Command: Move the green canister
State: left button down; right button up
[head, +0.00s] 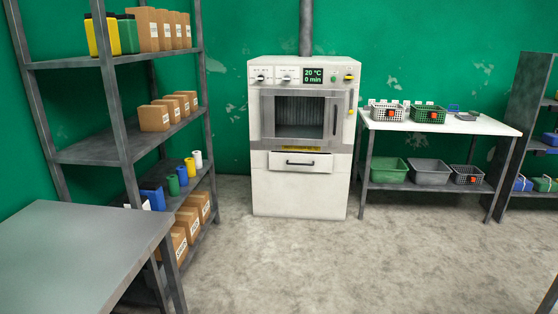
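A green canister (129,35) stands on the top shelf of the left rack (85,62), partly hidden behind a yellow canister (101,37) and a rack post. A smaller green cylinder (173,185) stands on a lower shelf of the same rack, next to a blue container (153,197). Neither of my grippers is in view.
A bare grey table (75,250) fills the near left. Cardboard boxes (154,118) stand on the rack. A white-topped table (440,122) holds baskets at right. The middle floor is clear.

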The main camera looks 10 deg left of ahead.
aim_at(127, 27)
jog(key=i+l+u, duration=0.1)
jog(key=i, duration=1.3)
jog(key=i+l+u, duration=0.2)
jog(key=i, duration=0.2)
jog(key=i+u, duration=0.25)
jog(key=i, duration=0.2)
jog(key=i+l+u, duration=0.2)
jog(key=i+l, duration=0.1)
jog(key=i, duration=0.1)
